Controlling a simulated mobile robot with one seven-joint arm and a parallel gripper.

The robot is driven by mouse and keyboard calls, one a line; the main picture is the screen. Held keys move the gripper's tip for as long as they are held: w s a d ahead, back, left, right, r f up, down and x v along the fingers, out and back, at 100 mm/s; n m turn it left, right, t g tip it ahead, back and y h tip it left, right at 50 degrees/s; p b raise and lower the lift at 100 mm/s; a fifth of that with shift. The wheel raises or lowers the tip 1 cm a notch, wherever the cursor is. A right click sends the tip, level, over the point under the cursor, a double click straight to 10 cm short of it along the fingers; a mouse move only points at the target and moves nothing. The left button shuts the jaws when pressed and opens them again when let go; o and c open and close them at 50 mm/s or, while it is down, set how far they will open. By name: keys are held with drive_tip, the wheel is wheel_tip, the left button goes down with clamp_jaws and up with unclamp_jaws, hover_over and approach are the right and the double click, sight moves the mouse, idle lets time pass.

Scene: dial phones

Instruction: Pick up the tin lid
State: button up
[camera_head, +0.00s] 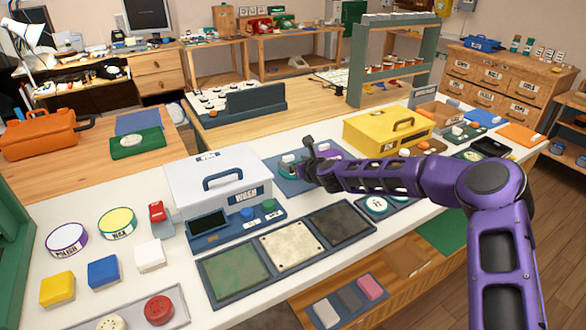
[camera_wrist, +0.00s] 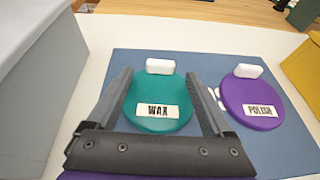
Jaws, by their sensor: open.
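A round teal lid labelled WAX (camera_wrist: 158,98) lies on a blue mat (camera_wrist: 215,70) in the wrist view, with a white block-like handle (camera_wrist: 159,66) at its far edge. A round purple lid labelled POLISH (camera_wrist: 250,100) lies to its right, also with a white handle. My gripper (camera_wrist: 160,80) is open, its two fingers on either side of the teal lid; I cannot tell whether they touch it. In the head view my gripper (camera_head: 312,150) is over the blue mat and partly hides the lids. Two round tins, POLISH (camera_head: 67,240) and WAX (camera_head: 117,223), stand at the left.
A grey-white box (camera_head: 218,183) stands left of the mat, and a yellow box (camera_head: 388,132) stands to its right. Framed green, cream and dark panels (camera_head: 292,249) lie in front. Coloured blocks and a red item (camera_head: 157,212) are near the tins.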

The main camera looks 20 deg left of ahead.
drive_tip(key=shift+x, duration=1.35)
clamp_jaws()
